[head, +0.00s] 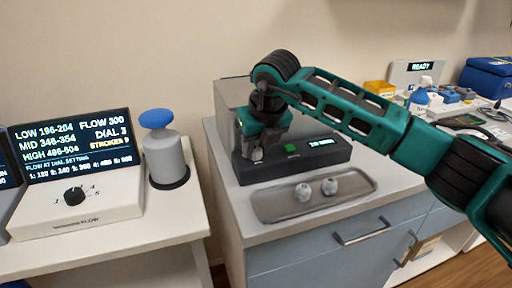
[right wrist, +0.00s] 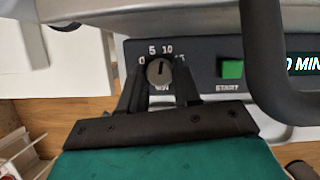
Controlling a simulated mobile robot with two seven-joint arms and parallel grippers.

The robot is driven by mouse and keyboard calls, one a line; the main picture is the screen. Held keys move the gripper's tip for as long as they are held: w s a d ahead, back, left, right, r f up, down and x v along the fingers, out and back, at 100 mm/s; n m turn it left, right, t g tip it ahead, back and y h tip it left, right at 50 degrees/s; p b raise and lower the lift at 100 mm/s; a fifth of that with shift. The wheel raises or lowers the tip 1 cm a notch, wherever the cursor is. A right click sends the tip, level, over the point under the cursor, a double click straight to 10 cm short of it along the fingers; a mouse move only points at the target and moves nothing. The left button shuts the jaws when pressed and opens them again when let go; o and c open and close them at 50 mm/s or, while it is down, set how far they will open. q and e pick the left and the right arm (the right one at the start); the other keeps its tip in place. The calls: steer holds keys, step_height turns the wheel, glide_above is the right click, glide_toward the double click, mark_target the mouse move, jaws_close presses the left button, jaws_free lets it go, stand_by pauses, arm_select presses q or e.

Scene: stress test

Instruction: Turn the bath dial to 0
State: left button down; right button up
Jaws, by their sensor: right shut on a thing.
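The bath's dark front panel (head: 300,162) stands on the middle counter, with a grey tank behind it. In the right wrist view the bath dial (right wrist: 158,71) is a small round grey knob with a dark pointer line. The line points roughly straight up, between the printed 5 and 10; 0 is at the left of the scale. My right gripper (head: 256,154) comes down in front of the panel's left part and hides the dial in the head view. In the right wrist view its two dark fingers (right wrist: 159,84) are closed on the dial from both sides. My left gripper is not in view.
A green START button (right wrist: 232,69) and a lit display (right wrist: 302,65) ending in "0 MIN" are right of the dial. A metal tray (head: 318,205) with two round pieces lies in front. A flow unit (head: 80,215) and a blue-topped grey bottle (head: 168,160) stand left.

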steer(key=shift+n, duration=0.4)
steer(key=o, duration=1.1)
steer(key=shift+c, duration=0.2)
steer(key=shift+r, duration=0.1)
steer(key=v, duration=1.2)
steer(key=shift+d+r+p, duration=0.3)
steer(key=shift+d+r, duration=0.05)
steer(key=shift+s, duration=0.1)
